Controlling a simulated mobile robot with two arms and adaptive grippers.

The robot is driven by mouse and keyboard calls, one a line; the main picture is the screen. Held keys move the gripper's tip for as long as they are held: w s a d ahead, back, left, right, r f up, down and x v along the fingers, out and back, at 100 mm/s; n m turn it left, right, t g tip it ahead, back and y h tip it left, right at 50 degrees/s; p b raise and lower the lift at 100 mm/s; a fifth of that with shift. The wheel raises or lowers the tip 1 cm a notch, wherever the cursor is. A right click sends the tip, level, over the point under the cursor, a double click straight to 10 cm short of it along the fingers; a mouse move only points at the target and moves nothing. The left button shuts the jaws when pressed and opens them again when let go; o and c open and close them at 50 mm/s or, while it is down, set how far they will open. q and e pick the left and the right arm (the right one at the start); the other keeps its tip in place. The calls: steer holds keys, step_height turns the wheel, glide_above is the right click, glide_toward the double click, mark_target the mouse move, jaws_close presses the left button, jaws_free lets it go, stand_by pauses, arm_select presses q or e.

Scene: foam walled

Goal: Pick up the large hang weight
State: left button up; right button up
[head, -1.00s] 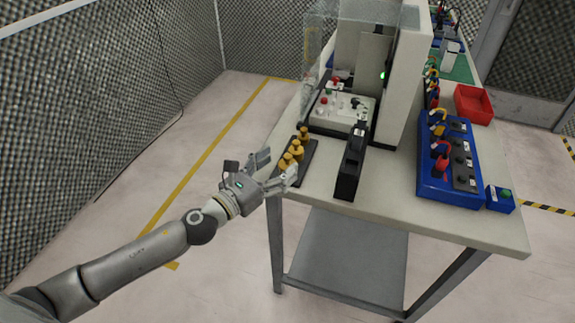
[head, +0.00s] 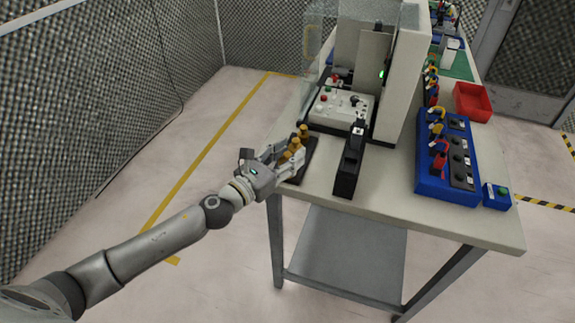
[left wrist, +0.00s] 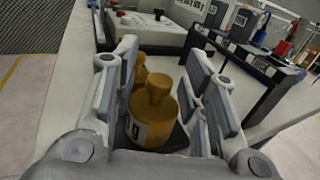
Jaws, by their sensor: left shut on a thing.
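My right gripper is out of view.
A black stand (head: 349,170) is close to the right of the tray. Behind are a white control panel (head: 341,108) and a tall white machine (head: 402,75). A blue block (head: 437,180) and a red bin (head: 472,101) are farther right. The floor left of the table is clear.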

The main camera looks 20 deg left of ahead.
mark_target(285, 154)
arm_select(q)
steer(key=shift+r, duration=0.1)
jaws_close()
steer(key=shift+r, duration=0.1)
steer(key=shift+r+p, duration=0.3)
steer(key=shift+r, duration=0.3)
steer(key=r, duration=0.2)
steer(key=shift+s+a+r+p, duration=0.15)
steer(key=shift+a+r+p, duration=0.15)
steer(key=shift+p, duration=0.1)
steer(key=s+a+r+b, duration=0.2)
steer(key=s+a+r, duration=0.6)
steer(key=s+a, duration=0.1)
steer(key=shift+a+r, duration=0.25)
steer(key=shift+r, duration=0.15)
steer(key=shift+s, duration=0.1)
